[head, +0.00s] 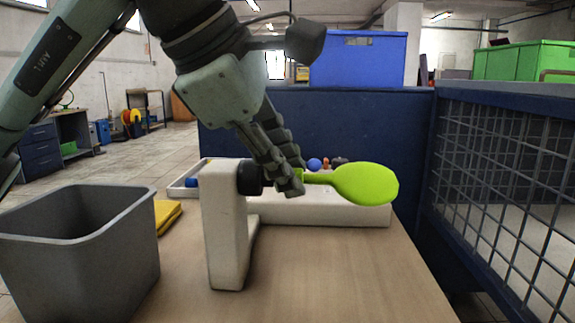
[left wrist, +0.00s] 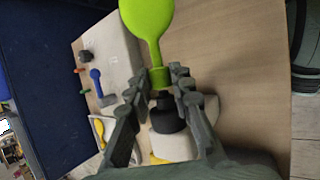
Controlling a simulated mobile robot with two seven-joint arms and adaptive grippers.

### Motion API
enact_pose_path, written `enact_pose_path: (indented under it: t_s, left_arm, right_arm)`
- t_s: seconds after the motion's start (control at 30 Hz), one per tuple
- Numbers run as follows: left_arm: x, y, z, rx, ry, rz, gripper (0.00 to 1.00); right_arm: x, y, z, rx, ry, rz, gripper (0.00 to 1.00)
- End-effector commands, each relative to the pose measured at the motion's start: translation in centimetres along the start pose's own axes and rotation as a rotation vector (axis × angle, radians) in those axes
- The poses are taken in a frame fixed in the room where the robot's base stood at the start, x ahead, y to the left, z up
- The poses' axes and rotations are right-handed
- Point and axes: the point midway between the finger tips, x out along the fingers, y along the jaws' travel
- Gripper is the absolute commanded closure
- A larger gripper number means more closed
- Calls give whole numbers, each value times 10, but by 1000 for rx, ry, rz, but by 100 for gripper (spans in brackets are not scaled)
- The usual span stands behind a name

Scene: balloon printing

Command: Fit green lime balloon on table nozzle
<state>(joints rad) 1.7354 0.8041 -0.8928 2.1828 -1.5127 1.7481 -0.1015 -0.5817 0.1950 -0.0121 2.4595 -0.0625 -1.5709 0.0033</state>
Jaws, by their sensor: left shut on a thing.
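The lime green balloon (head: 365,184) lies sideways in the head view, its round body to the right and its neck to the left. My left gripper (head: 298,183) is shut on its neck; the fingers flank the neck in the left wrist view (left wrist: 157,80). The black table nozzle (head: 249,178) sticks out of the upright white stand (head: 225,235), just left of my fingertips. In the left wrist view the nozzle (left wrist: 166,118) lies in line with the balloon's mouth, its narrow tip close to it. I cannot tell whether they touch. My right gripper is out of view.
A grey bin (head: 75,250) stands at the left, with a yellow item (head: 167,214) beside it. Behind the stand is a white box (head: 350,213) with small coloured items, including a blue one (head: 314,164). A mesh fence (head: 505,185) borders the right. The front tabletop is clear.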

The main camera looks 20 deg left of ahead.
Motion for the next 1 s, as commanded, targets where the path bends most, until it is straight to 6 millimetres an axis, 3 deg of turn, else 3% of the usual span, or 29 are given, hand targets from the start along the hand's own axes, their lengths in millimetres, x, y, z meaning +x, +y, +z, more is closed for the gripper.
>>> enact_pose_path:
  t_s: [1.0]
  left_arm:
    - [-4, 0, -11, 0, 0, -1, 89]
  right_arm:
    - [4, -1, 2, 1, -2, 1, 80]
